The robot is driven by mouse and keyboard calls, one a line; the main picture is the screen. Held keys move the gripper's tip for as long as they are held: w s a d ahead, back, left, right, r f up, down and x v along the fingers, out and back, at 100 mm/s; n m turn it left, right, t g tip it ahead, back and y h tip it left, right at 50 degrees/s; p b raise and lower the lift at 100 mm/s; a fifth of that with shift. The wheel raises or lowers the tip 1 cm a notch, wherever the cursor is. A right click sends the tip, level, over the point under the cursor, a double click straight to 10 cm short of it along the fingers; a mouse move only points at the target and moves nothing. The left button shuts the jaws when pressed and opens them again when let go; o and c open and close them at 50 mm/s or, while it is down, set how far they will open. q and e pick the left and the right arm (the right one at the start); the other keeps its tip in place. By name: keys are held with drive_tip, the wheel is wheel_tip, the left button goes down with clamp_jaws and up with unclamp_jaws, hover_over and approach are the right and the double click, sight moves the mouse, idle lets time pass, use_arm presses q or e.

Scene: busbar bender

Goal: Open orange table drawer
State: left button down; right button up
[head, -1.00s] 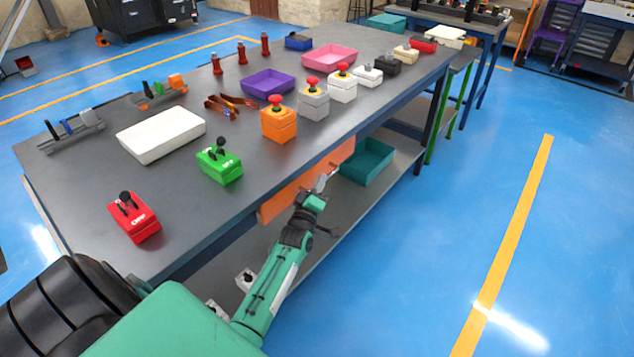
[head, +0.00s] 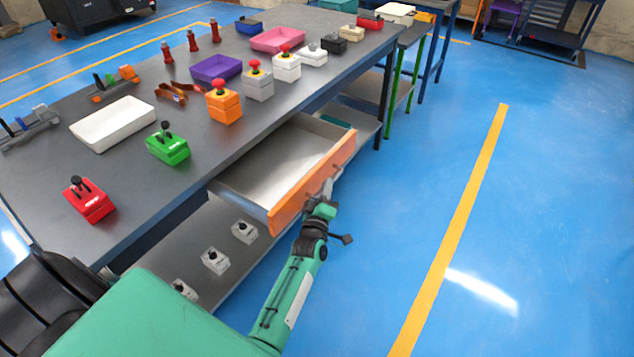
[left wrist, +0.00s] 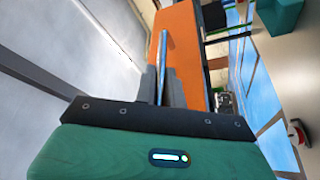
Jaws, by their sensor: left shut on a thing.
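The orange-fronted table drawer (head: 285,205) is pulled well out from under the dark tabletop, and its pale inside (head: 285,163) is empty where it shows. My left gripper (head: 328,187) is at the middle of the orange front, shut on its handle. In the left wrist view the grey fingers (left wrist: 162,88) close around the thin metal handle bar (left wrist: 163,55), with the orange front (left wrist: 185,40) right behind it. My right gripper is not in view.
The dark tabletop (head: 130,190) carries a red box (head: 88,200), a green box (head: 167,147), an orange button box (head: 223,105) and trays. Several small white boxes (head: 215,260) sit on the shelf below. Blue floor to the right is clear.

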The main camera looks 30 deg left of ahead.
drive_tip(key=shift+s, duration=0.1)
use_arm(q)
drive_tip(key=c, duration=1.5)
unclamp_jaws()
